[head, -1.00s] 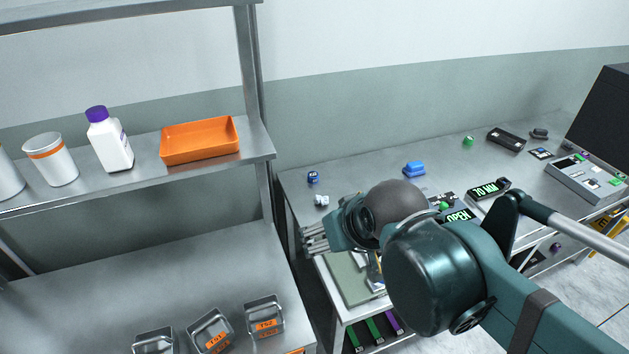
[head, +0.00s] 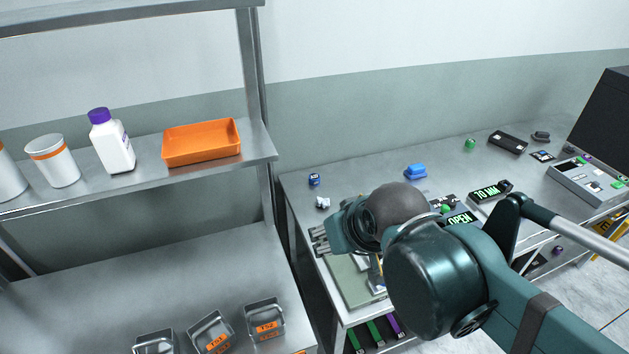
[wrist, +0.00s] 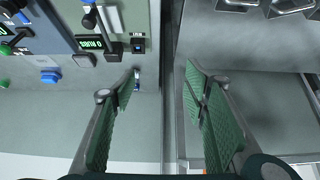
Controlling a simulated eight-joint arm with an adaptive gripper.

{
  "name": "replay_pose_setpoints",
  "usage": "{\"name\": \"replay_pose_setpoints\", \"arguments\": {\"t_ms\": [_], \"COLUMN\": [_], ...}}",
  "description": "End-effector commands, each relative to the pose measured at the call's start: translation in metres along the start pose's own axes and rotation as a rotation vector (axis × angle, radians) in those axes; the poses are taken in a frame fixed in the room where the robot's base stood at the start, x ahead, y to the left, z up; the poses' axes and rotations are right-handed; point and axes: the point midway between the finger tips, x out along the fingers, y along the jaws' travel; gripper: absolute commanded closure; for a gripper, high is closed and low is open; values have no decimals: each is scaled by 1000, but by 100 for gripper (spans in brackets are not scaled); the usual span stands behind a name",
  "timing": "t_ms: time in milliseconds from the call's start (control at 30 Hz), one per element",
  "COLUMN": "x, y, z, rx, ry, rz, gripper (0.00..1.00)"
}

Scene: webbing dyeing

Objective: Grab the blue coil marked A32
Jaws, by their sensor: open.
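A small blue coil (head: 314,179) with a pale marking sits near the back left corner of the metal bench; its marking is too small to read. A small white-and-blue item (head: 323,202) lies just in front of it. In the wrist view my gripper (wrist: 163,72) is wide open and empty. A small blue-and-white thing (wrist: 137,82) shows beside the left fingertip there; I cannot tell if it is the coil.
A blue block (head: 415,171) and a green item (head: 470,144) lie farther right on the bench. A shelf rack with an orange tray (head: 201,143) stands left, across a narrow gap.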

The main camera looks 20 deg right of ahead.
Motion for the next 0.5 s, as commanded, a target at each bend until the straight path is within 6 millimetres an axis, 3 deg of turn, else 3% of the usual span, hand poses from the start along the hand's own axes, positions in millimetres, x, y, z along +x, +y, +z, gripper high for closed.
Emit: {"name": "replay_pose_setpoints", "arguments": {"t_ms": [267, 500], "x": [0, 4], "y": [2, 6], "z": [-13, -43], "rx": [-52, -186], "ry": [-11, -40], "rz": [5, 14], "gripper": [55, 55]}}
